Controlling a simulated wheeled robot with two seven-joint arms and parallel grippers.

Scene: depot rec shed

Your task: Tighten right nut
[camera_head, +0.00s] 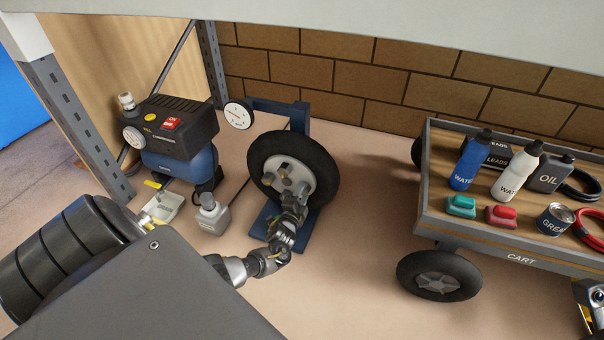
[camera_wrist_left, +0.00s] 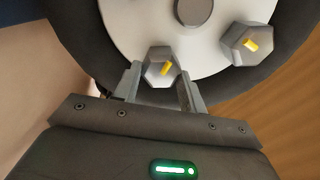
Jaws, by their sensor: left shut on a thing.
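The wheel (camera_head: 325,165), a black tyre with a pale hub (camera_head: 283,172), stands upright on a blue stand (camera_head: 262,222). Grey hex nuts sit on the hub. My left gripper (camera_head: 297,195) reaches the lower right of the hub. In the left wrist view its fingers (camera_wrist_left: 160,85) are shut on a hex nut (camera_wrist_left: 153,76) with a yellow mark, one finger on each side. Another nut (camera_wrist_left: 262,38) with a yellow mark sits up and to the right there, apart from the fingers. The gripper hides part of the hub in the head view.
A cart (camera_head: 480,228) with bottles, tins and cables stands at the right. A shelf post (camera_head: 75,125) rises at the left. Floor between wheel and cart is clear.

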